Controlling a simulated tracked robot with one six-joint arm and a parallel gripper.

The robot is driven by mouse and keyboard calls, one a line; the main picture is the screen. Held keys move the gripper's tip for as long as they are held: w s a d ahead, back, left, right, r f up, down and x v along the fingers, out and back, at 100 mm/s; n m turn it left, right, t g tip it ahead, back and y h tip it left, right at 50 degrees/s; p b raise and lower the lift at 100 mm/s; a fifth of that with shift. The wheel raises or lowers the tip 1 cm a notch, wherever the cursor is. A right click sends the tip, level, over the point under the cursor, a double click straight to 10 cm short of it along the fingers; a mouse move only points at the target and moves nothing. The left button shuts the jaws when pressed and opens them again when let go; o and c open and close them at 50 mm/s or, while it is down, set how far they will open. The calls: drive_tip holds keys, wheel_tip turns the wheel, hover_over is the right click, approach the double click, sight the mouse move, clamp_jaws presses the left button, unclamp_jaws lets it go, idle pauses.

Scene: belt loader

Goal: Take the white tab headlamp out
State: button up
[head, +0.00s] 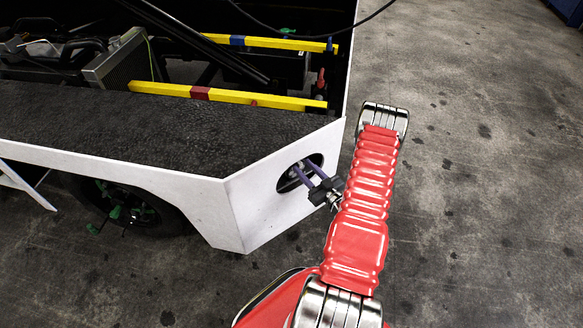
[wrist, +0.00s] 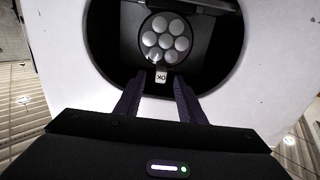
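The headlamp (wrist: 165,40) is a round dark lamp with several pale round lenses, seen inside the dark round opening in the wrist view. A white tab (wrist: 161,77) marked "OK" hangs at its lower edge. My gripper (wrist: 160,82) has its two dark purple fingers apart, with the tips on either side of the tab. I cannot tell whether they touch it. In the head view my gripper (head: 300,172) reaches into the round opening (head: 285,184) in the white corner panel. The headlamp is not visible there.
The white panel (head: 243,205) surrounds the opening closely. Above it is a black textured deck (head: 100,130) with yellow bars (head: 255,98) behind. My red-sleeved arm stands to the right of the vehicle. The concrete floor at right is clear.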

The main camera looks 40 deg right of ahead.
sight(301, 166)
drive_tip(key=shift+w+d+f, duration=0.1)
drive_tip(key=shift+w+d, duration=0.05)
drive_tip(key=shift+w, duration=2.45)
drive_tip(key=shift+c, duration=0.2)
clamp_jaws()
drive_tip(key=shift+s+f, duration=0.1)
